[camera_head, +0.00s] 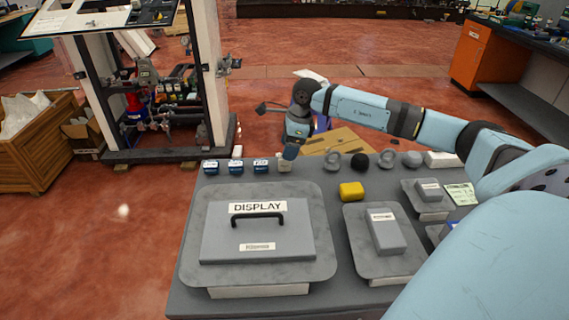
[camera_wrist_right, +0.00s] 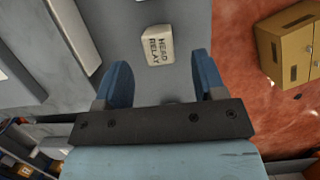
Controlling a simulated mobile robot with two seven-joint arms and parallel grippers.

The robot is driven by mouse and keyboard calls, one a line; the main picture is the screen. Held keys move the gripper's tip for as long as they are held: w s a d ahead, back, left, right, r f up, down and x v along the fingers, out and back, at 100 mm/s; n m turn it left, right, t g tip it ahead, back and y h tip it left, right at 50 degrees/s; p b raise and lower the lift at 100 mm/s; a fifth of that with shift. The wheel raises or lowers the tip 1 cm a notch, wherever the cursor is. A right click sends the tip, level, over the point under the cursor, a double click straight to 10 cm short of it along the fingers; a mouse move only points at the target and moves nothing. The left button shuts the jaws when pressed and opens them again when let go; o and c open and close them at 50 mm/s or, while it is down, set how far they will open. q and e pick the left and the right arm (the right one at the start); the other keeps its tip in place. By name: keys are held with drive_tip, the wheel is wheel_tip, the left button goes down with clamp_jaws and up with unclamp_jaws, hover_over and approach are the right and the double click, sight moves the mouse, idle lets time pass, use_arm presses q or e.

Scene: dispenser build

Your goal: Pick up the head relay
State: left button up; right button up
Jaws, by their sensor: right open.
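The head relay (camera_wrist_right: 159,45) is a small cream block with dark lettering on the grey table top in the right wrist view. In the head view the head relay (camera_head: 284,165) stands at the table's far edge, partly hidden by my gripper. My right gripper (camera_head: 290,152) comes down over that edge. In the right wrist view its two blue fingers (camera_wrist_right: 162,82) are spread with nothing between them, and the relay lies just beyond the fingertips. My left gripper is in neither view.
Several small dark-blue blocks (camera_head: 236,166) stand left of the relay. Grey rounded parts and a black ball (camera_head: 359,161) stand right of it. A grey DISPLAY box (camera_head: 258,232), a yellow block (camera_head: 351,192) and a grey module (camera_head: 387,232) occupy the nearer table.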

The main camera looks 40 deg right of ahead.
sight(283, 162)
drive_tip(key=shift+x, duration=3.1)
drive_tip(key=shift+r, duration=0.15)
drive_tip(key=c, duration=1.1)
